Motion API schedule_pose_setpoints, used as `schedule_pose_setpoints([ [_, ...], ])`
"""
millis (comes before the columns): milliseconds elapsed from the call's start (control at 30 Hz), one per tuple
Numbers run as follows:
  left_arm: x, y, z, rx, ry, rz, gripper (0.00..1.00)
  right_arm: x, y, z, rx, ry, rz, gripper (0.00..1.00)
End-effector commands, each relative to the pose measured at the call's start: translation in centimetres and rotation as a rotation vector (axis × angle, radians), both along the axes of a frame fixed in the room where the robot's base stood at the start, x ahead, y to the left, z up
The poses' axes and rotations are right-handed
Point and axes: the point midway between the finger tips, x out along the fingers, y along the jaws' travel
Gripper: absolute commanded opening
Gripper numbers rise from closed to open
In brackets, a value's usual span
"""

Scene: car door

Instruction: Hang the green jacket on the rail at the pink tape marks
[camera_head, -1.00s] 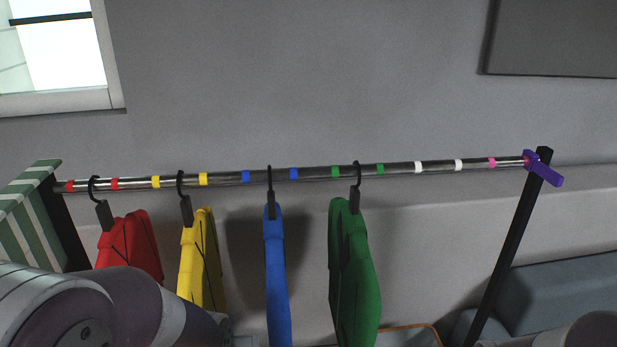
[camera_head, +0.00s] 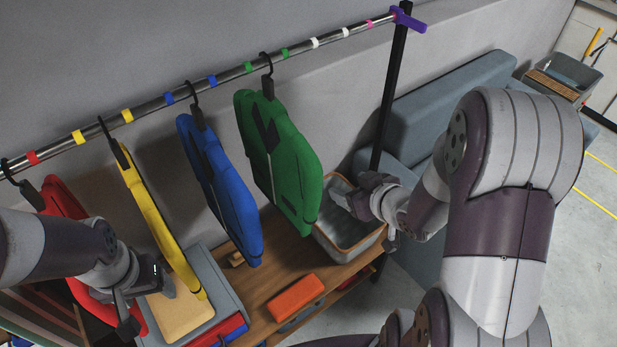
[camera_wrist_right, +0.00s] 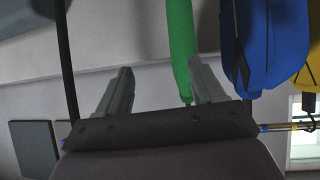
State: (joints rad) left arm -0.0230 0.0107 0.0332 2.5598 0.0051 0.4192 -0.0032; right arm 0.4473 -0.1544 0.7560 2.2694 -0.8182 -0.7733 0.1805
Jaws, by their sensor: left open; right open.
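The green jacket (camera_head: 283,155) hangs by a black hanger (camera_head: 267,75) from the rail (camera_head: 228,74), between the two green tape marks (camera_head: 285,53). A pink tape mark (camera_head: 369,23) is near the rail's far right end, beside the purple end piece (camera_head: 408,20). My right gripper (camera_head: 362,194) is to the right of the green jacket, apart from it. In the right wrist view, its fingers (camera_wrist_right: 160,88) are spread and empty, with a green jacket edge (camera_wrist_right: 180,45) beyond them. My left gripper (camera_head: 140,300) is open low at the left, by the red and yellow jackets.
Red (camera_head: 62,205), yellow (camera_head: 160,215) and blue (camera_head: 222,190) jackets hang left of the green one. Below are a wooden shelf (camera_head: 262,285), an orange item (camera_head: 295,298) and a grey bin (camera_head: 352,262). A black post (camera_head: 390,95) supports the rail's right end. Rail by the white marks (camera_head: 314,43) is empty.

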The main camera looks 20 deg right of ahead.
Motion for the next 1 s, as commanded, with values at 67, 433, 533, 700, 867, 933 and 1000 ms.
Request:
schedule_pose_setpoints([
  [67,0.0,0.0,-0.2,0.000,0.001,0.000,0.73,0.8,1.5,1.4,0.045,-0.090,0.065,0.68],
  [433,0.0,0.0,0.8,0.000,0.000,0.000,0.73,5.2,4.4,2.0,0.109,-0.179,0.111,0.68],
  [533,0.0,0.0,1.4,0.000,0.000,0.000,0.73,7.5,5.2,1.1,0.108,-0.179,0.110,0.68],
  [700,0.0,0.0,2.3,0.000,0.001,0.000,0.73,10.5,6.2,-0.3,0.106,-0.180,0.107,0.68],
  [867,0.0,0.0,2.7,0.000,0.001,0.000,0.73,12.1,6.7,-1.1,0.106,-0.182,0.105,0.68],
  [933,0.0,0.0,2.7,0.000,0.000,0.000,0.73,12.4,6.8,-1.3,0.105,-0.182,0.105,0.68],
  [1000,0.0,0.0,2.7,0.000,0.001,0.000,0.73,12.5,6.8,-1.4,0.105,-0.182,0.105,0.68],
])
